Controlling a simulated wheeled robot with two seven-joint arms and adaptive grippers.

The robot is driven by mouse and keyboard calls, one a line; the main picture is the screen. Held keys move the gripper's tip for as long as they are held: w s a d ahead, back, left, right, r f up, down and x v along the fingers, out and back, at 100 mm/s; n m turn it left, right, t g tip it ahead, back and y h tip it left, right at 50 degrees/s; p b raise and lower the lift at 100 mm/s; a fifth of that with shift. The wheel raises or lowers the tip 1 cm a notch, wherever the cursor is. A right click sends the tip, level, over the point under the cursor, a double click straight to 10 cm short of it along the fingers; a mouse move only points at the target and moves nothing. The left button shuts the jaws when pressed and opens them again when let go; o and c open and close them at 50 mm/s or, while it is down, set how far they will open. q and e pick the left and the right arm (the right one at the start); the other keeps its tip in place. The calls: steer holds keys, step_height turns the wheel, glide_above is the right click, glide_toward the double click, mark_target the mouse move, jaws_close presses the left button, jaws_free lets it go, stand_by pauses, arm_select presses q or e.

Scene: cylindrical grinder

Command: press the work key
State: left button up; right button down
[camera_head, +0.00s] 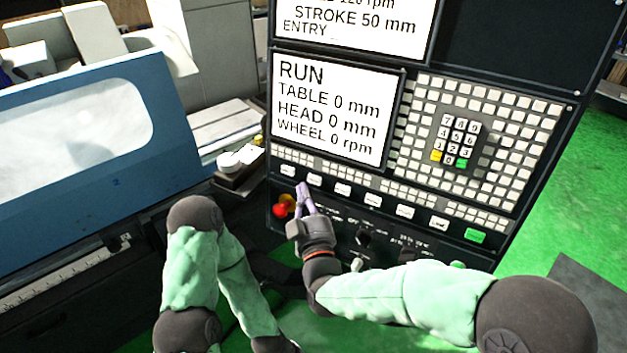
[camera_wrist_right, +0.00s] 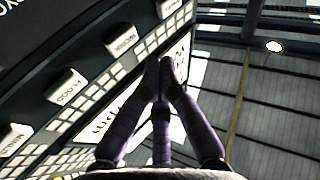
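A row of white labelled keys runs along the lower edge of the control panel (camera_head: 420,165). In the wrist view one key (camera_wrist_right: 122,40) has a short label that looks like WORK, but it is too blurred to be sure. Its neighbour reads FLOOD (camera_wrist_right: 65,86). My right gripper (camera_head: 303,187) is shut and empty, its fingertips together close to the left end of the row, by the second key (camera_head: 314,180). In the wrist view its tips (camera_wrist_right: 165,66) are beside the WORK-like key; contact cannot be told. My left arm shows, but its gripper is out of view.
The lower screen (camera_head: 330,110) reads RUN, with table, head and wheel at 0. A red knob (camera_head: 280,210) sits left of my right gripper. A green key (camera_head: 475,236) ends the row at the right. The blue machine cover (camera_head: 80,150) stands at the left.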

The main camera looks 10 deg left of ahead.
steer(key=s, duration=0.2)
steer(key=shift+s+a+r, duration=0.2)
steer(key=shift+s+a, duration=0.1)
steer(key=shift+a, duration=0.1)
stand_by(0.6)
